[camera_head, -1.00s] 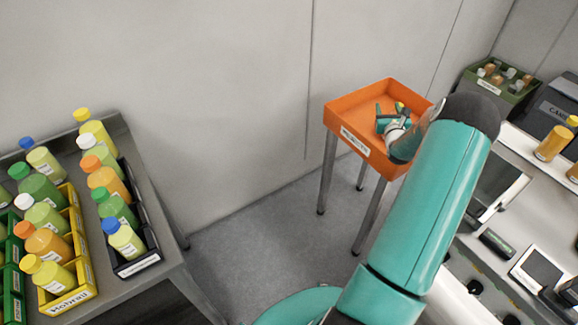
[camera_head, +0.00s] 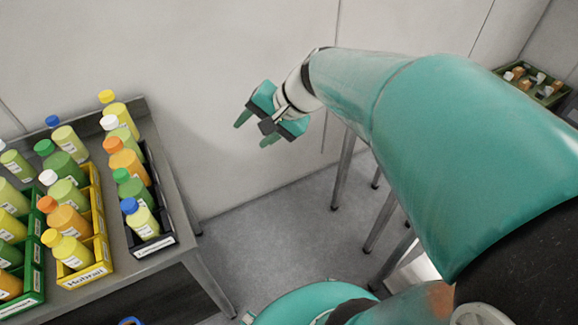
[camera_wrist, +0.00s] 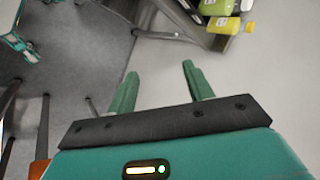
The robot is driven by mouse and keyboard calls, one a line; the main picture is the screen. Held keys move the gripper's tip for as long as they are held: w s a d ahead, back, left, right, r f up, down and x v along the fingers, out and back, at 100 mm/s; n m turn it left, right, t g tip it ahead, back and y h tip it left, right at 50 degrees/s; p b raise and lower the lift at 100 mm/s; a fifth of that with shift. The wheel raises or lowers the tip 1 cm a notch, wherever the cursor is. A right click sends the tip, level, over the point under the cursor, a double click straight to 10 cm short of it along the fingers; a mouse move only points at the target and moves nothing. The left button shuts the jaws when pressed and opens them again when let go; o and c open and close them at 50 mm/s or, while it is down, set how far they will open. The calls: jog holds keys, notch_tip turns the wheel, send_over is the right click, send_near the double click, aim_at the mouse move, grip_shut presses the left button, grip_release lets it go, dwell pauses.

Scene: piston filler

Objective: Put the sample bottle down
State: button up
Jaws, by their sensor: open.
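My gripper (camera_head: 254,131) is open and empty, held in the air in front of the wall. In the wrist view its two green fingers (camera_wrist: 160,72) stand apart with only wall and floor between them. No bottle is in or touching the fingers. The orange tray stand is mostly hidden behind my arm in the head view; only its legs (camera_head: 343,170) show. An orange piece (camera_wrist: 39,168) shows at the lower left of the wrist view. I cannot see what lies in the tray, and cannot tell which bottle in view is the sample bottle.
On the left, a grey table (camera_head: 185,222) holds several capped bottles, some in a yellow bin (camera_head: 92,273) and a black bin (camera_head: 157,246). A yellow-capped bottle (camera_wrist: 223,25) shows at the wrist view's top. A green crate (camera_head: 548,92) stands far right. Open floor lies between.

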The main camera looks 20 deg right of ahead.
jog(key=s+d+n+h, duration=0.1)
jog(key=s+n+h, duration=0.5)
jog(key=s, duration=0.7)
jog(key=shift+s+d+r+n, duration=0.3)
jog(key=shift+s+r+n, duration=0.05)
jog(key=shift+n, duration=0.65)
